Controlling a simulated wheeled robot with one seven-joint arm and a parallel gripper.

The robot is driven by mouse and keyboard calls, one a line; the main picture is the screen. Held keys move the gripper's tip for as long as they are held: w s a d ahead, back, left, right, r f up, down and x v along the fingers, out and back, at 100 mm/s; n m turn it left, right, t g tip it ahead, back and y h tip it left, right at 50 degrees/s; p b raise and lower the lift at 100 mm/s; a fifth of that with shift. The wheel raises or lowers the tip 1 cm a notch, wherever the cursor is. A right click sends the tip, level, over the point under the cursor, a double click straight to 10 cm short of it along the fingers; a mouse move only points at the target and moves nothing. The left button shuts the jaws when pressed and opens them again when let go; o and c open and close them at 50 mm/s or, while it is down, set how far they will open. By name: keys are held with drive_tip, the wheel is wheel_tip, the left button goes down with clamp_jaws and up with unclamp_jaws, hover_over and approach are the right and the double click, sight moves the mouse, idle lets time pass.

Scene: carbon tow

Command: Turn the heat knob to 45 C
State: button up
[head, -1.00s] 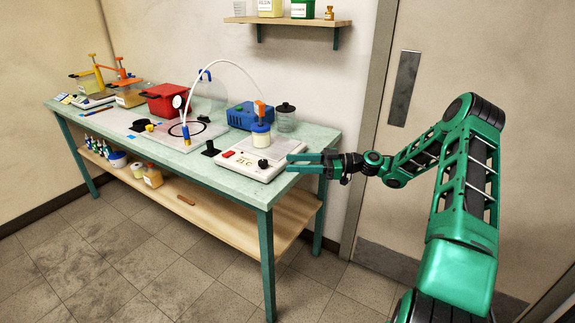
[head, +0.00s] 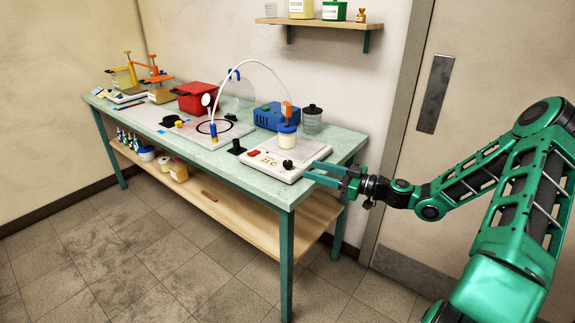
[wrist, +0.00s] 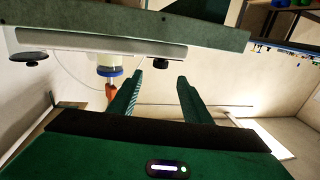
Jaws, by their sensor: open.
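The white hot plate (head: 300,153) sits at the right end of the bench. Its black heat knob (head: 288,165) is at the front right corner, with a red switch (head: 253,153) to the left. The small display (head: 269,161) is too blurred to read surely; it looks like 21 C. A jar with a blue lid (head: 287,134) stands on the plate. My gripper (head: 309,171) is open and empty, just right of the knob and apart from it.
The green bench (head: 230,178) has its right edge near my fingers. A blue box (head: 276,115) and a grey jar (head: 312,119) stand behind the plate. A black post (head: 236,147) stands left of it. The door (head: 470,150) is right of the bench.

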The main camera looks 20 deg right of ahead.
sight(288, 162)
drive_tip(key=x, duration=1)
drive_tip(key=shift+w+a, duration=0.2)
drive_tip(key=c, duration=1)
